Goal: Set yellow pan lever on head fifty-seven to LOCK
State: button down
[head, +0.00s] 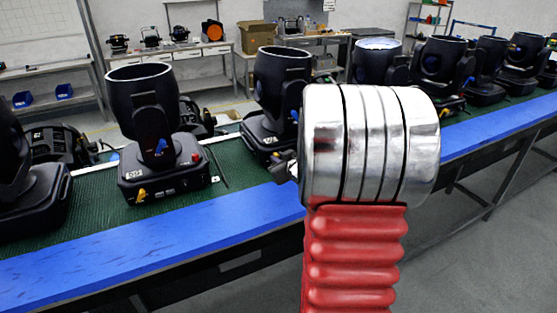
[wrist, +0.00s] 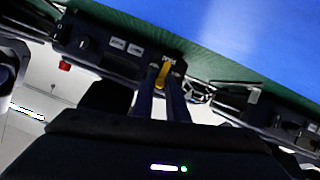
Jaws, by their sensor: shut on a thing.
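In the wrist view the two dark fingers of my gripper (wrist: 165,82) are shut on a yellow lever (wrist: 162,77) at the edge of a black moving-head base (wrist: 92,42). A small yellow label sits just beyond the fingertips; its text is too small to read. In the head view my arm hides most of the gripper and the lever. The moving head (head: 277,92) just left of my arm stands upright on the green bench top. I cannot read its number. Another head (head: 147,115) to its left shows a yellow lever (head: 141,194) and a white number label, unclear.
Several more black heads stand along the green bench top (head: 85,222), close on both sides. The bench has a blue front edge (head: 100,262). In the wrist view cables and a second base (wrist: 255,105) lie right of the fingers. Back tables hold a cardboard box (head: 256,37).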

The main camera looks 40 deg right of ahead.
jog(key=shift+s+d+f+m+t+y, duration=0.2)
jog(key=shift+d+m+y, duration=0.3)
jog(key=shift+m, duration=0.35)
jog(key=shift+s+d+f+m+t+y, duration=0.1)
jog(key=shift+d+m+t+y, duration=0.15)
jog(key=shift+m+y, duration=0.5)
jog(key=shift+d, duration=0.1)
jog(key=c, duration=1.7)
grip_release()
jog(key=shift+c, duration=0.2)
jog(key=shift+r, duration=0.1)
jog(key=v, duration=1.3)
jog(key=shift+s, duration=0.3)
jog(key=shift+r, duration=0.2)
